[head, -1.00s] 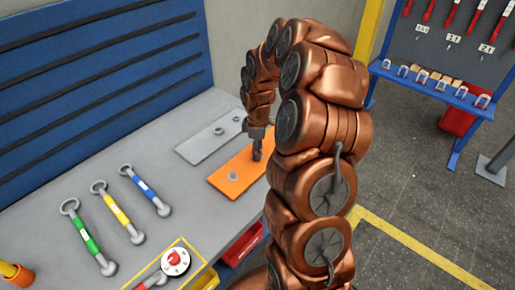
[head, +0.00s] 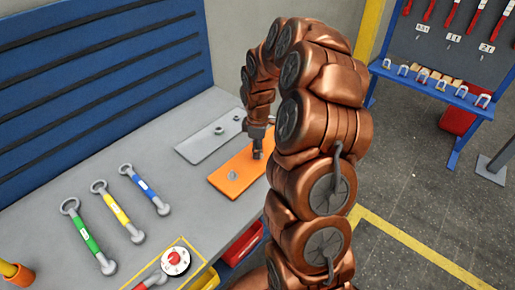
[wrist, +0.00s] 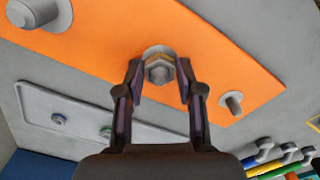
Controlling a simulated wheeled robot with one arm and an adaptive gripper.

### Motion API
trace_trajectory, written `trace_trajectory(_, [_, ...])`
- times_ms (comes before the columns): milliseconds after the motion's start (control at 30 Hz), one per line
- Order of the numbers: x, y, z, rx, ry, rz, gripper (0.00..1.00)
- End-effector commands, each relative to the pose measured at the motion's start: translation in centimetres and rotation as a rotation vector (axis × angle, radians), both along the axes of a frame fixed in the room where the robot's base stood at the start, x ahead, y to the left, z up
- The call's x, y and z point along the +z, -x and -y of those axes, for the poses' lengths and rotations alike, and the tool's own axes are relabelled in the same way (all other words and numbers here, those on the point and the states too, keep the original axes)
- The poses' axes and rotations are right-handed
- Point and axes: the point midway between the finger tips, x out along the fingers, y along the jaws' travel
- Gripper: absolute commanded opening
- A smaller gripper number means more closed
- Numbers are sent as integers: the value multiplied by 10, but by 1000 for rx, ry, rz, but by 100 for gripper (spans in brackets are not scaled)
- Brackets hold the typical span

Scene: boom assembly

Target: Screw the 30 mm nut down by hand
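The orange plate (head: 232,183) lies on the bench; it also fills the upper part of the wrist view (wrist: 100,40). A hex nut (wrist: 159,70) sits on a stud with a washer-like ring around it, near the middle of the plate. My gripper (wrist: 160,82) is at this nut, with one finger on each side and narrow gaps visible between fingers and nut. In the head view my gripper (head: 257,154) points down over the plate and hides the nut. A smaller bare stud (wrist: 232,103) stands right of it, and a larger bolt (wrist: 42,10) is at the upper left.
A grey plate (head: 203,143) with small fittings lies behind the orange one. Green (head: 88,238), yellow (head: 118,212) and blue (head: 145,190) wrenches lie on the bench at left. A red-and-white dial (head: 175,262) is at the front edge. The bench between is clear.

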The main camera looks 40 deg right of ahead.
Motion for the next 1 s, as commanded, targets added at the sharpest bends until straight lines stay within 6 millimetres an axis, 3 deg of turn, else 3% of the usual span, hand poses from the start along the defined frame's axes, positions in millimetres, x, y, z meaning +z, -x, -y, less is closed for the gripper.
trace_trajectory(367, [0,0,0,27,-1,1,46])
trace_trajectory(1000, [3,0,-1,749,-2,-1,46])
